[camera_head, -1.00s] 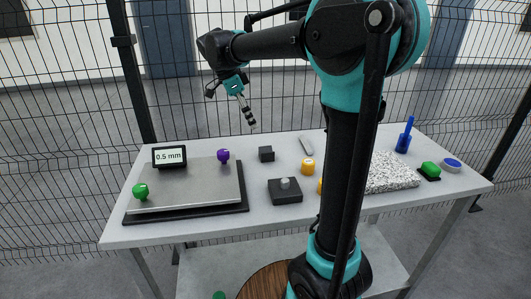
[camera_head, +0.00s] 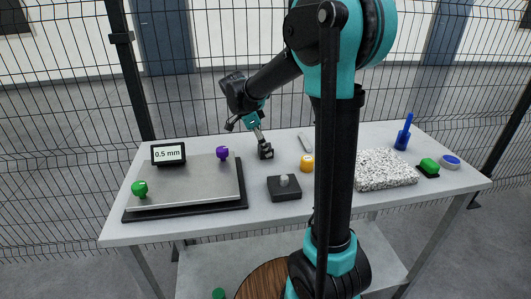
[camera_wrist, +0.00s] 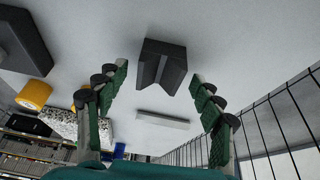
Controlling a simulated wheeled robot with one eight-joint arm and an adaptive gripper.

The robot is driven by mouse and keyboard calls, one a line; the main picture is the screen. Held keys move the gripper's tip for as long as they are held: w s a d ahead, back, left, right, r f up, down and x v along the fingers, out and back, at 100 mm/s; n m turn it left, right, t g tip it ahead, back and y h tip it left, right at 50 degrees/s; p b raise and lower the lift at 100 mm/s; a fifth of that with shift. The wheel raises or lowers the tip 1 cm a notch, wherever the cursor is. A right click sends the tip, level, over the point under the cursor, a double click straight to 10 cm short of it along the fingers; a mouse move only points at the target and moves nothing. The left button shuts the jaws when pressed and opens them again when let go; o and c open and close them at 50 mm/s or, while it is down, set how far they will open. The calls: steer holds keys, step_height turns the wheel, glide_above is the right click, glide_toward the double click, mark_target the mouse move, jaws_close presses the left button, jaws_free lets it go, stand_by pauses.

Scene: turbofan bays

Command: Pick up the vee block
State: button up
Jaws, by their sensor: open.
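The vee block (camera_head: 267,154) is a small dark grey block on the table, right of the purple knob in the head view. In the wrist view the vee block (camera_wrist: 158,66) shows its V-shaped notch and stands between and just beyond the fingertips. My gripper (camera_head: 261,142) is just above and at the block in the head view, partly covering it. In the wrist view my gripper (camera_wrist: 161,80) is open, with a green-padded finger on each side of the block and a visible gap to both. Contact cannot be made out.
A metal plate (camera_head: 190,187) with a "0.5 mm" display (camera_head: 169,154) lies left. A dark block with a grey knob (camera_head: 284,189) is in front, a yellow cylinder (camera_head: 307,163) and grey bar (camera_head: 305,142) right. A speckled slab (camera_head: 386,171) lies farther right. A mesh fence stands behind.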

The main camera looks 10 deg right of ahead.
steer(key=shift+x, duration=0.8)
steer(key=shift+c, duration=0.3)
jaws_close()
